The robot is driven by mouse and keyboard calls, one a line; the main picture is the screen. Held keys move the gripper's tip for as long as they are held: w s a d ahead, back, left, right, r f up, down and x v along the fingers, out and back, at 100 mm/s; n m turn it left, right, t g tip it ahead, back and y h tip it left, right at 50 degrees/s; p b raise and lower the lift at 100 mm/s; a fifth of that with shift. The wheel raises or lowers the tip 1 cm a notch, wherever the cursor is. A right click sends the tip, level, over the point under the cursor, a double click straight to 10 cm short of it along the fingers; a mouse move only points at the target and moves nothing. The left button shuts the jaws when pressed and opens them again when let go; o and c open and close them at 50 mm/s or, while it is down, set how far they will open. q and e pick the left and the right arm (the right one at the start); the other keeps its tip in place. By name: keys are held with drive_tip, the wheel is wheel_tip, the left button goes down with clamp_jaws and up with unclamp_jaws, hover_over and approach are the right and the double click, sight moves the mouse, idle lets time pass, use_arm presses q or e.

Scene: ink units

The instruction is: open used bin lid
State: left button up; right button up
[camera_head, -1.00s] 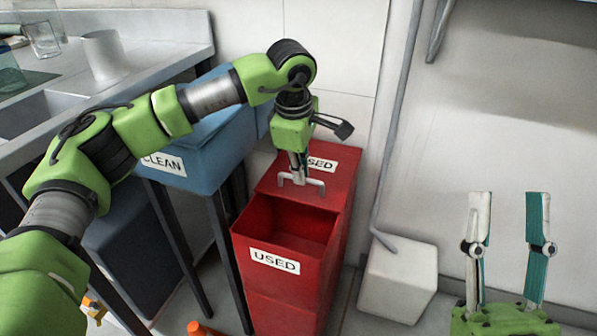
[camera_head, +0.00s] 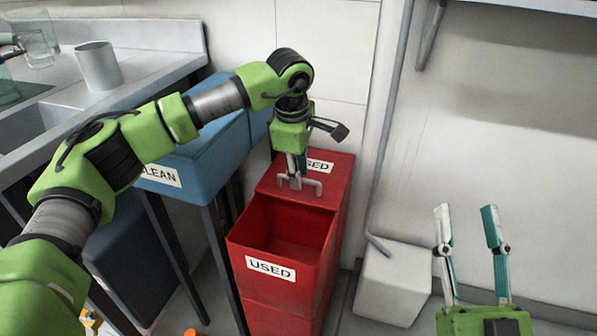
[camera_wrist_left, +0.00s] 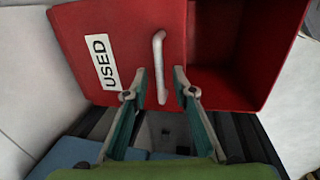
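The red used bin (camera_head: 268,292) stands in the middle of the head view, with its front part open and empty-looking. Its red lid (camera_head: 334,178), marked USED, covers the back part and carries a pale bar handle (camera_head: 312,186). The lid (camera_wrist_left: 135,18) and handle (camera_wrist_left: 159,52) also show in the left wrist view. My left gripper (camera_wrist_left: 161,80) is open, pointing down at the lid. Its fingers lie on either side of the handle, with a visible gap on each side. My right gripper (camera_head: 466,215) is open and empty at the lower right.
A blue clean bin (camera_head: 202,170) stands left of the red bin, behind my left arm. A sink counter (camera_head: 150,62) with a cup (camera_head: 97,66) is at the upper left. A white block (camera_head: 392,284) and a wall pipe (camera_head: 386,140) are to the right.

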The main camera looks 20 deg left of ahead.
use_arm(q)
drive_tip(key=shift+r, duration=0.15)
wheel_tip(320, 180, up, 12)
drive_tip(key=s, duration=0.2)
drive_tip(key=shift+s+f, duration=0.15)
drive_tip(key=shift+f, duration=0.1)
